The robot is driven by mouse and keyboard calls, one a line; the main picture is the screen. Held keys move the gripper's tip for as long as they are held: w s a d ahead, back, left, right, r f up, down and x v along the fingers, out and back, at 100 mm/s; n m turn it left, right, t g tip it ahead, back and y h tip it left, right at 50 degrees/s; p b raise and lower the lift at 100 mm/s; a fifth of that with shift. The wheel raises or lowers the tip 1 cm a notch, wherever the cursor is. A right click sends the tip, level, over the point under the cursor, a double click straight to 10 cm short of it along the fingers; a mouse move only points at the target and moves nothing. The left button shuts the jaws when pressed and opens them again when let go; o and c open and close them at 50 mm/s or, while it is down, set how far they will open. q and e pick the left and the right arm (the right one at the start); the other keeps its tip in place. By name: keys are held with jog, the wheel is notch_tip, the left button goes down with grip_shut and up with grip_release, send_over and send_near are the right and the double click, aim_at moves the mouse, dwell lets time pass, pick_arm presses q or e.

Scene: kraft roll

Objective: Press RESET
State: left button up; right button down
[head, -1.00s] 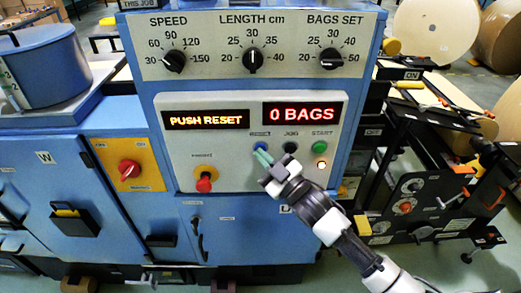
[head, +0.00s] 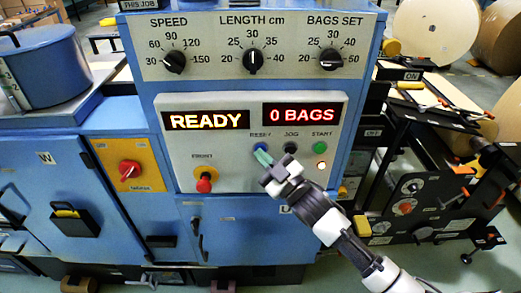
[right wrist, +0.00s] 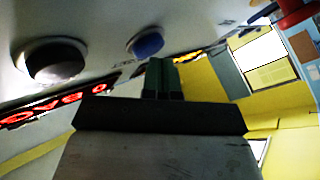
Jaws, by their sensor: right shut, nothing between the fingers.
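The blue RESET button (head: 260,147) is on the grey control panel, left of the black JOG button (head: 290,147) and the green START button. My right gripper (head: 263,157) is shut and empty, its green fingertips just below and in front of the RESET button. In the right wrist view the blue button (right wrist: 148,44) stands beyond the fingertips (right wrist: 161,75), with a small gap seeming to lie between them. The left display (head: 206,120) reads READY and the right display (head: 301,116) reads 0 BAGS. My left gripper is out of view.
A red knob (head: 204,182) sticks out at the panel's lower left. A lit lamp (head: 321,166) is below START. Three dials sit above the displays. A yellow plate with a red switch (head: 130,170) is at left. Black machinery stands at right.

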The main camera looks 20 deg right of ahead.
jog(key=shift+s+a, duration=0.15)
jog(key=shift+s, duration=0.45)
jog(key=shift+s, duration=0.1)
jog(key=s+p, duration=0.1)
jog(key=s, duration=0.1)
jog(key=s+a+p, duration=0.1)
jog(key=s, duration=0.1)
jog(key=shift+s+a, duration=0.2)
jog(key=shift+s, duration=0.1)
dwell(0.4)
